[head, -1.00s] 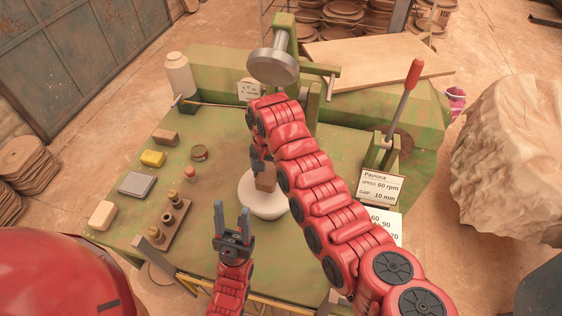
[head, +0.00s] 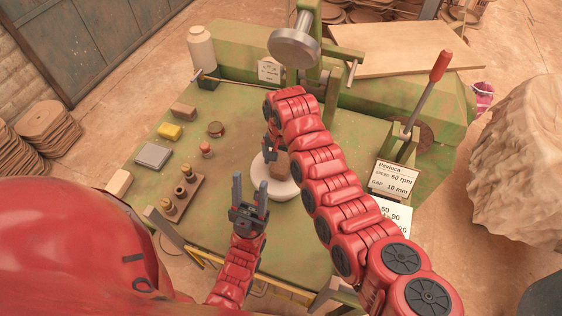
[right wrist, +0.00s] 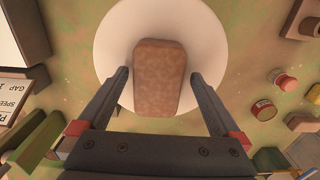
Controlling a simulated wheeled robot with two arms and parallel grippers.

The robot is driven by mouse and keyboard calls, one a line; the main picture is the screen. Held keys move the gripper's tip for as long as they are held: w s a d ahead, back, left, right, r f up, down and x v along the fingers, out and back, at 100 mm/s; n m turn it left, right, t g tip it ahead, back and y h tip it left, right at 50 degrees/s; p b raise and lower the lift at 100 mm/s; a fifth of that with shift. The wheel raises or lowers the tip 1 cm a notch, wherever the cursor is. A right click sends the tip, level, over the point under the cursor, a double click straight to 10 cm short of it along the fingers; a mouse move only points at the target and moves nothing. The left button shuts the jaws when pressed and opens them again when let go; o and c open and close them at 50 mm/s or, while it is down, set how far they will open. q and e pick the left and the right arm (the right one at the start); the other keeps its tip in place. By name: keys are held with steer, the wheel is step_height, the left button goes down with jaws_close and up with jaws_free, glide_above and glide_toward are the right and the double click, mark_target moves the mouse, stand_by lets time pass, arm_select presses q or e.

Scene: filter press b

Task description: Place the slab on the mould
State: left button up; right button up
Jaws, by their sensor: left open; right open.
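The slab (right wrist: 160,85) is a brown, rounded block. It lies over the white round mould (right wrist: 112,50) in the right wrist view, with white showing around its sides and far end. In the head view the slab (head: 281,164) sits over the mould (head: 283,190), partly hidden by my right arm. My right gripper (right wrist: 160,76) is open, one finger on each side of the slab with a gap on both sides. In the head view it shows only in part (head: 272,143). My left gripper (head: 250,188) is open and empty, pointing up, just left of the mould.
The green bench holds a yellow block (head: 169,131), a grey pad (head: 153,156), a small tin (head: 216,129) and a wooden holder (head: 183,199) on the left. A press head (head: 294,48) stands behind. A red-handled lever (head: 425,90) and sign (head: 394,178) are at the right.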

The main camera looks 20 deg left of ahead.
mark_target(281, 161)
steer(key=shift+w+r+b, duration=0.1)
steer(key=shift+r+b, duration=0.25)
step_height(281, 161, up, 4)
steer(key=shift+a+f+b, duration=0.1)
steer(key=shift+b, duration=0.9)
step_height(281, 161, up, 7)
steer(key=shift+s, duration=0.2)
